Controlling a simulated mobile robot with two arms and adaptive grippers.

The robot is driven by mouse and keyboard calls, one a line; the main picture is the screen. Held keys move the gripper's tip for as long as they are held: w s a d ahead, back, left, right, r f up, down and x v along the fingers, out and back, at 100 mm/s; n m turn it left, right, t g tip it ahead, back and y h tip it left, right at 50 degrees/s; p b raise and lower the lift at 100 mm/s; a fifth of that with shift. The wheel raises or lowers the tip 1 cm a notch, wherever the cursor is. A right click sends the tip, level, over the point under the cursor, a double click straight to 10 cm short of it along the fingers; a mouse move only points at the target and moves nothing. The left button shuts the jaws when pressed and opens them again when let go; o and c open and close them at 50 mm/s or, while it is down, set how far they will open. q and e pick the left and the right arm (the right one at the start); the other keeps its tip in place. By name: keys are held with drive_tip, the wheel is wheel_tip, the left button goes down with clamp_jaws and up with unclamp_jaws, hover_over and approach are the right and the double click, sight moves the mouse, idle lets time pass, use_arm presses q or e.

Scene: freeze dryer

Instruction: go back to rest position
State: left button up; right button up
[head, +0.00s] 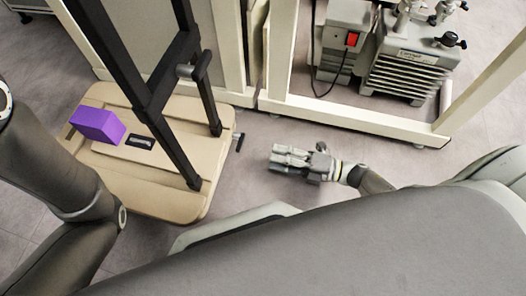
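My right gripper (290,159) is in the middle of the head view, low over the grey floor, with its fingers pointing left. Nothing shows between its fingers, but they are too small to tell whether they are open or shut. My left arm comes in at the left edge of the head view. Its gripper is out of the picture.
A beige cart base (190,197) with a black upright frame (150,92) stands at the left; a purple box (98,125) is on it. Some floor around my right gripper is clear.

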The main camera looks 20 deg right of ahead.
drive_tip(key=shift+s+d, duration=0.35)
drive_tip(key=shift+d, duration=0.15)
